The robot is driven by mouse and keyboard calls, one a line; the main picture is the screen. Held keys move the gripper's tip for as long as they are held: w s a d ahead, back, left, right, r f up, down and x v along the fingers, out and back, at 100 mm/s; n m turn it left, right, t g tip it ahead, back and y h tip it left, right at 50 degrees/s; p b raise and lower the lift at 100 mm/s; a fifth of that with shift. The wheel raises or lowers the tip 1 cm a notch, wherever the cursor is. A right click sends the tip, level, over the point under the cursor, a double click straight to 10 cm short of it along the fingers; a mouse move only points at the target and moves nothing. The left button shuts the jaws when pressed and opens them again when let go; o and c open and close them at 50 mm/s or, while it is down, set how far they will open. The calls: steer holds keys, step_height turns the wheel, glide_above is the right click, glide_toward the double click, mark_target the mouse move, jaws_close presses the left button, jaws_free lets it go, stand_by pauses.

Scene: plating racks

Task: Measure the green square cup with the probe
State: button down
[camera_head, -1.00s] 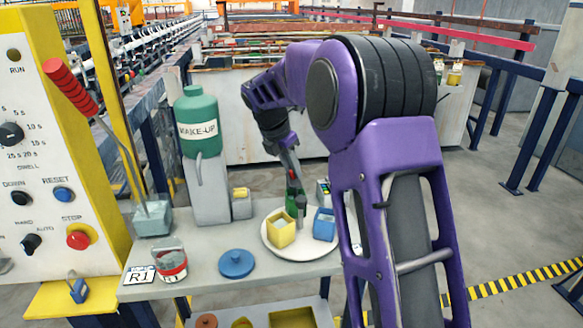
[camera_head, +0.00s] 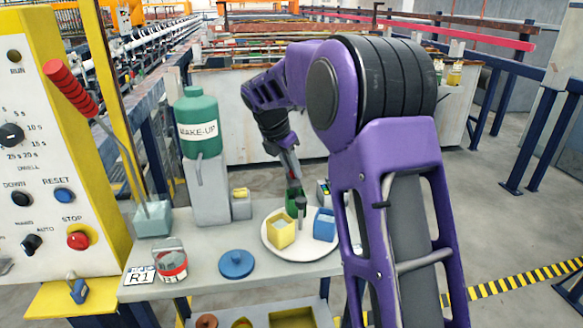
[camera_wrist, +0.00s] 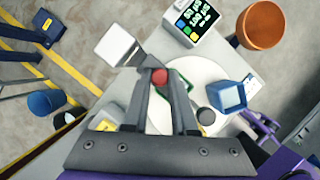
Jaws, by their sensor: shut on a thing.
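The green square cup (camera_head: 291,203) stands at the back of a round white plate (camera_head: 272,245), partly hidden by my gripper. Its green rim (camera_wrist: 187,79) shows behind the fingers in the wrist view. My gripper (camera_head: 294,186) is over the cup, fingers pointing down. It is shut on what looks like the probe, whose red round end (camera_wrist: 160,76) shows between the fingertips. I cannot tell whether the probe's tip is inside the cup. A meter (camera_wrist: 197,20) with a dark screen and coloured buttons stands behind the plate.
A yellow square cup (camera_head: 281,232) and a blue square cup (camera_head: 324,224) share the plate with a dark-topped post (camera_head: 301,207) between them. A blue lid (camera_head: 236,263), a red-banded can (camera_head: 172,265) and a green MAKE-UP bottle (camera_head: 198,125) are to the left.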

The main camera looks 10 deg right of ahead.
step_height(320, 180, up, 6)
steer(key=p, duration=0.7)
steer(key=shift+f, duration=0.1)
steer(key=c, duration=1)
jaws_free()
steer(key=v, duration=1.7)
steer(key=shift+r, duration=0.3)
